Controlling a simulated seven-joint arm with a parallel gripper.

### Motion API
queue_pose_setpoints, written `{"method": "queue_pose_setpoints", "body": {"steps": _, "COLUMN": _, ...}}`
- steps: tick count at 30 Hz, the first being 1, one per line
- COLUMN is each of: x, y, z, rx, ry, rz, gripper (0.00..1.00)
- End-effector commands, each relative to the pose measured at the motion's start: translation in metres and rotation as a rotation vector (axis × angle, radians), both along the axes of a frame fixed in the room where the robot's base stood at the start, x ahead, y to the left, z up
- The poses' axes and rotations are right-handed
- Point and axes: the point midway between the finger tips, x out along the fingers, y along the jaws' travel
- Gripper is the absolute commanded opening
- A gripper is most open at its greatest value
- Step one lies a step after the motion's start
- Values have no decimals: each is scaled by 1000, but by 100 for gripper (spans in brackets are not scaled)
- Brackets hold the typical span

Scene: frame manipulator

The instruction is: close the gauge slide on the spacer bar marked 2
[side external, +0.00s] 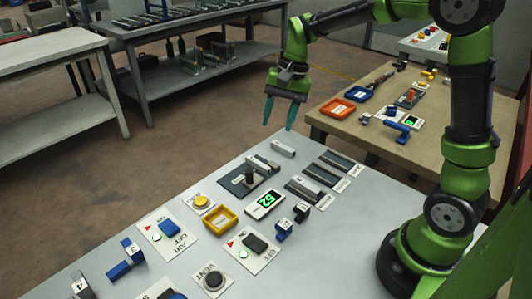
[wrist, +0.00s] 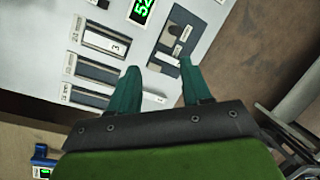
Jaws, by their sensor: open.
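The gauge (side external: 237,188) is a dark plate with a black knob and pale metal pieces; it also shows in the wrist view (wrist: 161,51). Whether its slide touches a bar is too small to tell. A loose pale bar (side external: 283,148) lies just beyond the gauge, and in the wrist view the bar (wrist: 153,98) shows partly behind my left finger; its mark is unreadable. Another bar (wrist: 100,40), apparently marked 3, sits in a slot near the display. My gripper (side external: 279,127) is open and empty above the table's far end; its fingers also show in the wrist view (wrist: 160,66).
Two dark slots (wrist: 97,70) (wrist: 88,97) beside the bar in its slot look empty. A green display (side external: 265,204) reads 52. A yellow tray (side external: 220,217), buttons, switches and blue blocks (side external: 284,229) crowd the nearer table. A wooden bench (side external: 340,122) stands behind right.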

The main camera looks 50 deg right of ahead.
Motion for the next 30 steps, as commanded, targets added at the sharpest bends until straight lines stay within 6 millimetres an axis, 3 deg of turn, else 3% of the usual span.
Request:
{"method": "queue_pose_setpoints", "body": {"steps": 1, "x": 16, "y": -5, "z": -12, "rx": 21, "ry": 59, "rz": -60, "gripper": 48}}
{"method": "queue_pose_setpoints", "body": {"steps": 5, "x": 45, "y": -11, "z": -27, "rx": 73, "ry": 187, "rz": -215, "gripper": 48}}
{"method": "queue_pose_setpoints", "body": {"steps": 9, "x": 62, "y": -9, "z": -18, "rx": 116, "ry": 259, "rz": -346, "gripper": 48}}
{"method": "queue_pose_setpoints", "body": {"steps": 11, "x": 63, "y": -6, "z": -8, "rx": 130, "ry": 275, "rz": -387, "gripper": 48}}
{"method": "queue_pose_setpoints", "body": {"steps": 17, "x": 57, "y": 2, "z": -22, "rx": 139, "ry": 310, "rz": -420, "gripper": 48}}
{"method": "queue_pose_setpoints", "body": {"steps": 30, "x": 50, "y": 37, "z": -108, "rx": 138, "ry": 311, "rz": -416, "gripper": 48}}
